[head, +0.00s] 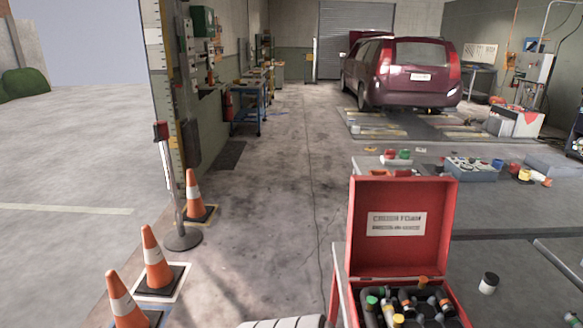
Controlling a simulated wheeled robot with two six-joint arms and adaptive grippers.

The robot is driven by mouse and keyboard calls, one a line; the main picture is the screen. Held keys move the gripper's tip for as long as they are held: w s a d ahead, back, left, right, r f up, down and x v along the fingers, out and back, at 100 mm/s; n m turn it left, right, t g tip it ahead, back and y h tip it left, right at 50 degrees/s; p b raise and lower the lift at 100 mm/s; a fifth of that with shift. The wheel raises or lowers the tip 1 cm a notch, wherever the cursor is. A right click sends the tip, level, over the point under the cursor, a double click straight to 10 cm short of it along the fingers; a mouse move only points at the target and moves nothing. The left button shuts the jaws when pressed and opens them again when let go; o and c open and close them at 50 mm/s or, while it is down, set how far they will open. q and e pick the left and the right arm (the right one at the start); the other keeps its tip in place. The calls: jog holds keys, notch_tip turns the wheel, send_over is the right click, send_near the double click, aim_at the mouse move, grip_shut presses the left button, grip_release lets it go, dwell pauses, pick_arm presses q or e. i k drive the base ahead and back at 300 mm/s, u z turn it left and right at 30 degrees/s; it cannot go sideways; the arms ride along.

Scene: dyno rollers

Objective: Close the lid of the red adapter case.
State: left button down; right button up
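The red adapter case (466,312) stands open on a table at the lower right of the head view. Its lid (397,252) stands about upright at the back edge, with a white printed label on its inner face. Several dark adapters (405,304) with green, orange and yellow parts fill the case. The front of the case is cut off by the bottom edge of the picture. Neither of my grippers shows in the view.
A small dark jar with a white top (488,283) stands right of the case. A grey box of fittings (470,168) and coloured parts lie behind the lid. Orange cones (155,258) stand on the left. A maroon car (403,72) is parked at the back. Open floor (270,190) lies left of the table.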

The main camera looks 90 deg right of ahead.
aim_at(400, 224)
jog(key=i, duration=0.15)
jog(key=z, duration=1.4)
jog(key=i, duration=0.95)
jog(key=z, duration=1)
jog(key=i, duration=1)
jog(key=z, duration=2.8)
